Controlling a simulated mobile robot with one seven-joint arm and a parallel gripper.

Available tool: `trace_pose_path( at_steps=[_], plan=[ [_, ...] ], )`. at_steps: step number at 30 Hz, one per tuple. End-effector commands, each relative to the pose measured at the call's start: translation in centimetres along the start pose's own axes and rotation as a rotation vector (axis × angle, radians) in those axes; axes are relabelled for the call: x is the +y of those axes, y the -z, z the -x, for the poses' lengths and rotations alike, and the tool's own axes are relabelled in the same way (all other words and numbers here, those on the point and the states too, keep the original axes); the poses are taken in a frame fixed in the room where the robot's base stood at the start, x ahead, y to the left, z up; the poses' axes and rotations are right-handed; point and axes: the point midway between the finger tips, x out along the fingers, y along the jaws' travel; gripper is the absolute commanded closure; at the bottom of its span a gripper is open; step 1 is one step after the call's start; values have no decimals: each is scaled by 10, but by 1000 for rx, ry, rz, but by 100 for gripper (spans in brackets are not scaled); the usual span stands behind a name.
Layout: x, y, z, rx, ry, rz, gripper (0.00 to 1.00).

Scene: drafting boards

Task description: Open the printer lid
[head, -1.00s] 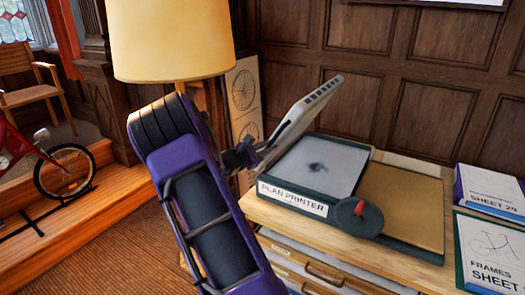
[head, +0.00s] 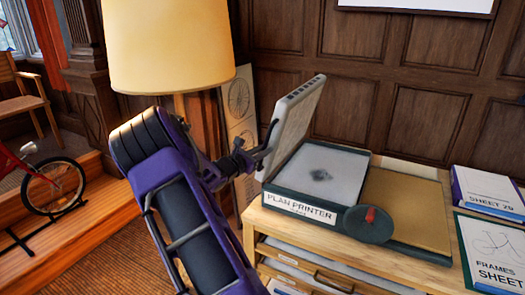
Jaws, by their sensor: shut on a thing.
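The plan printer (head: 300,207) sits on a wooden cabinet, with its name label on the front and its pale glass bed uncovered. Its light grey lid (head: 296,118) stands raised steeply at the left side of the bed, with a row of slots along its top edge. My gripper (head: 262,155) is shut on the lid at its left edge, seen from the side. My purple arm reaches up from the bottom of the view, and the fingertips are partly hidden against the lid.
Paper boxes (head: 492,250) lie at the right. A lamp with a cream shade (head: 170,45) stands close behind my arm. A red bicycle (head: 45,185) is at the left.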

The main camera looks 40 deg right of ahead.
Motion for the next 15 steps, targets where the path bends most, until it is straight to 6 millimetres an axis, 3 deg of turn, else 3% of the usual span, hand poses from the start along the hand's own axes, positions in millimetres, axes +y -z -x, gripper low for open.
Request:
trace_pose_path(
  at_steps=[11, 12, 15],
  plan=[
    [1, 1, 0, 2, -2, 3, 100],
    [0, 1, 0, 2, -2, 3, 81],
    [0, 1, 0, 2, -2, 3, 63]
  ],
)
